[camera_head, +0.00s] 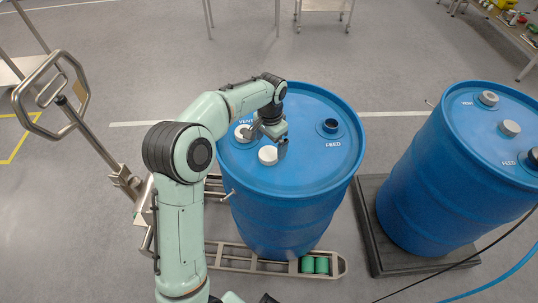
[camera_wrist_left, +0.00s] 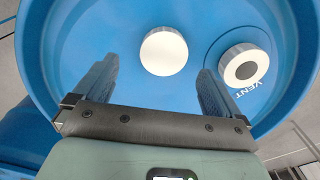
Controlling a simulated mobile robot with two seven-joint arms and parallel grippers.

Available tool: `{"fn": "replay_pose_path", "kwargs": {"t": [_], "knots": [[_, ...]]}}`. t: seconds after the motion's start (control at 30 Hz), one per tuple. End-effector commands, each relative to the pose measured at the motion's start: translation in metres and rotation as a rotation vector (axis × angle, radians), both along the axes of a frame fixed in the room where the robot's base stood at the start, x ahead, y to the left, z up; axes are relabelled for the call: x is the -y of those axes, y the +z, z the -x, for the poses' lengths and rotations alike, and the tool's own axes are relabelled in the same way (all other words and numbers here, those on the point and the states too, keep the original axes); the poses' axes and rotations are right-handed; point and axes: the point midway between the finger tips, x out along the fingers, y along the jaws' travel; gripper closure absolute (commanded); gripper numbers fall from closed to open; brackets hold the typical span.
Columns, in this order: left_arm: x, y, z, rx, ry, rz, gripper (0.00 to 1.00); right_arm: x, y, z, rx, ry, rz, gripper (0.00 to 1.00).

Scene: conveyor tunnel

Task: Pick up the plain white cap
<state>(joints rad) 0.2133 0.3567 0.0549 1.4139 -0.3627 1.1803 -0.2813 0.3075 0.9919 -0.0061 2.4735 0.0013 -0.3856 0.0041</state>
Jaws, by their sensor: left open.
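The plain white cap (camera_head: 268,155) lies on the blue lid of the middle drum (camera_head: 284,216), near its front left. In the left wrist view the white cap (camera_wrist_left: 164,51) is a plain disc, lying ahead of and between the lines of the two fingers. My left gripper (camera_head: 273,137) is over the drum lid, close to the cap. Its fingers are apart and empty in the left wrist view (camera_wrist_left: 156,72).
A white cap with a grey centre (camera_head: 243,133) sits at the VENT label, beside the left gripper; it also shows in the left wrist view (camera_wrist_left: 243,66). A dark FEED opening (camera_head: 330,126) is right on the lid. A second blue drum (camera_head: 440,205) stands right.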

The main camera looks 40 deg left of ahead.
Motion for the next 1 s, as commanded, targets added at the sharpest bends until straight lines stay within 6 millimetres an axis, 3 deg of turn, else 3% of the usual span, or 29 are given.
{"fn": "replay_pose_path", "kwargs": {"t": [0.33,0.67,0.83,1.0], "knots": [[-0.007,-0.045,0.006,-0.003,0.0,0.0,0.02,0.0,-0.004,0.002,-0.001,0.0,0.0,0.0],[-0.006,-0.052,0.005,0.0,0.001,0.0,0.02,0.0,-0.004,0.002,-0.001,0.0,0.001,0.0],[-0.006,-0.051,0.005,0.0,0.001,0.0,0.57,0.0,-0.004,0.002,-0.001,0.0,0.001,0.0],[-0.006,-0.051,0.005,0.001,0.001,0.0,0.6,0.0,-0.004,0.002,-0.001,0.0,0.001,0.0]]}}
